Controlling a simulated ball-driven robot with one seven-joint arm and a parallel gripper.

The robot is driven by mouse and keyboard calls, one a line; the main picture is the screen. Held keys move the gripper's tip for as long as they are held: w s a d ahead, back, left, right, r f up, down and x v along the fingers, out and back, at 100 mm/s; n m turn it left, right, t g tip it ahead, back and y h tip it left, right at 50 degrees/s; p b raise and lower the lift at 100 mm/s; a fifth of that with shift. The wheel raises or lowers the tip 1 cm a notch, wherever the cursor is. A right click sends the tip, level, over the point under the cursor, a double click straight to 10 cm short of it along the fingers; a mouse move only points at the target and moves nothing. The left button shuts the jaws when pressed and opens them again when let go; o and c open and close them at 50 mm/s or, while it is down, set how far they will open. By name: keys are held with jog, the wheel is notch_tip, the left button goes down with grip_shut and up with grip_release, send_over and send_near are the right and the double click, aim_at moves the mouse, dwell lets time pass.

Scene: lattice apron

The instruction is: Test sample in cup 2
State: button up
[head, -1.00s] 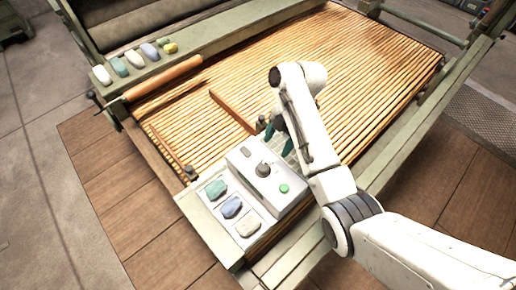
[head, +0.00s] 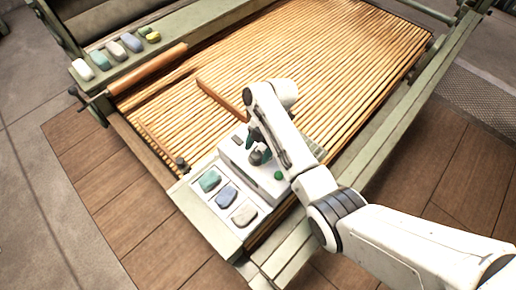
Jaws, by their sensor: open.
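A pale grey box (head: 236,157) with a dark knob on top and a green button (head: 278,175) stands on the front corner of the frame. Beside it, a pale tray (head: 219,212) has three recesses. They hold a teal lump (head: 210,181), a blue lump (head: 227,196) and a beige lump (head: 243,214). I cannot read any cup numbers. My gripper (head: 258,150), with dark green fingers, is open over the box at the knob. The fingers and arm partly hide the knob, and I cannot tell whether they touch it.
Several coloured lumps (head: 115,50) lie on the green rail at the far left, near a wooden roller (head: 148,70). A slatted wooden apron (head: 300,70) fills the frame, with a brown bar (head: 221,101) across it. Bare floor lies left of the frame.

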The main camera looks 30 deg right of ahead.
jog(key=shift+f, duration=0.15)
jog(key=shift+c, duration=0.2)
jog(key=c, duration=1)
jog(key=m+p, duration=0.1)
jog(key=m+t+p, duration=0.1)
jog(key=m, duration=0.1)
jog(key=shift+s+m, duration=0.2)
jog(key=shift+m, duration=0.1)
jog(key=shift+s+a+m+t+p, duration=0.1)
jog(key=shift+m+t+p, duration=0.55)
jog(key=shift+m, duration=0.65)
jog(key=shift+s+m+t+p, duration=0.1)
jog(key=shift+m+t+p, duration=0.55)
jog(key=shift+m, duration=0.65)
